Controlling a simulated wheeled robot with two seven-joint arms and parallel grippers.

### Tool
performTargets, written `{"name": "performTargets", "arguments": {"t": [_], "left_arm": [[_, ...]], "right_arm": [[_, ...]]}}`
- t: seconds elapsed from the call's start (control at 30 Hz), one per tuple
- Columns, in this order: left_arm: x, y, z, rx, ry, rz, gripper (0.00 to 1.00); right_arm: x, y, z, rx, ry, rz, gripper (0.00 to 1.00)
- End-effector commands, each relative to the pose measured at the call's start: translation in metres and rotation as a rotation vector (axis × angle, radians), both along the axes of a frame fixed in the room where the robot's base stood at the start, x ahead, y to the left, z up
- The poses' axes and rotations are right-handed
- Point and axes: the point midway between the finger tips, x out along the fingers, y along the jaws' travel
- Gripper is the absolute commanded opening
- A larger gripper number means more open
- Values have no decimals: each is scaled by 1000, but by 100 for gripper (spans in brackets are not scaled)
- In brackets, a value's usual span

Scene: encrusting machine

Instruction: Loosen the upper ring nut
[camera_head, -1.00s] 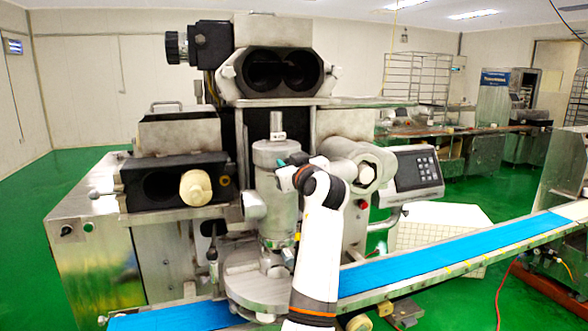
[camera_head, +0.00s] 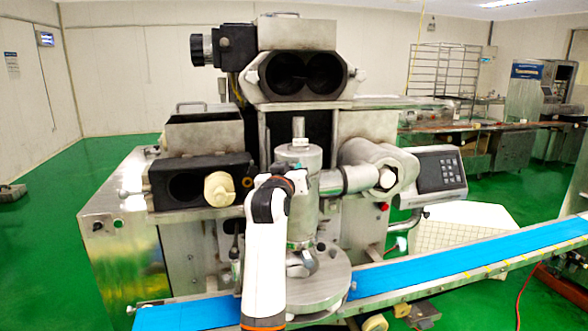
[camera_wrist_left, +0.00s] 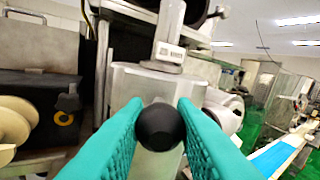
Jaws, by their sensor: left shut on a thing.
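The upright metal cylinder (camera_head: 305,205) stands in the middle of the machine, with a wider collar (camera_head: 298,152) at its top that looks like the upper ring nut. My left gripper (camera_head: 281,167) is at the front left of this upper part, partly hidden behind my own arm. In the left wrist view, the teal fingers of my left gripper (camera_wrist_left: 160,118) are on either side of a round black knob (camera_wrist_left: 160,127) and shut on it. The knob sits in front of the collar (camera_wrist_left: 150,80); its join to it is hidden. My right gripper is not in view.
A horizontal metal pipe with a large collar (camera_head: 385,172) joins the cylinder at right, near the control panel (camera_head: 437,173). A cream knob (camera_head: 219,189) projects at left. A round plate (camera_head: 325,290) and a blue conveyor belt (camera_head: 430,262) lie below.

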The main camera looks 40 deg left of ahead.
Motion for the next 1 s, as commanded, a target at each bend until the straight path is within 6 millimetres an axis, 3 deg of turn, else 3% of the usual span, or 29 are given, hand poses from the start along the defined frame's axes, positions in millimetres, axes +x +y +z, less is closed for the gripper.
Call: {"name": "performTargets", "arguments": {"t": [0.37, 0.4, 0.5, 0.83, 1.0], "left_arm": [[-1, 2, 3, 3, -9, 1, 0], [-1, 2, 3, 3, -9, 1, 27], [-1, 1, 3, 2, -7, 0, 44], [-3, 0, 1, 1, -3, -1, 44], [-20, -9, -1, 0, -5, -2, 44]], "right_arm": [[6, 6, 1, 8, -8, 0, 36], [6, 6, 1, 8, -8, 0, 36], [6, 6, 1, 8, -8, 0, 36], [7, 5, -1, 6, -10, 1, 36], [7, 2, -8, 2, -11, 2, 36]]}}
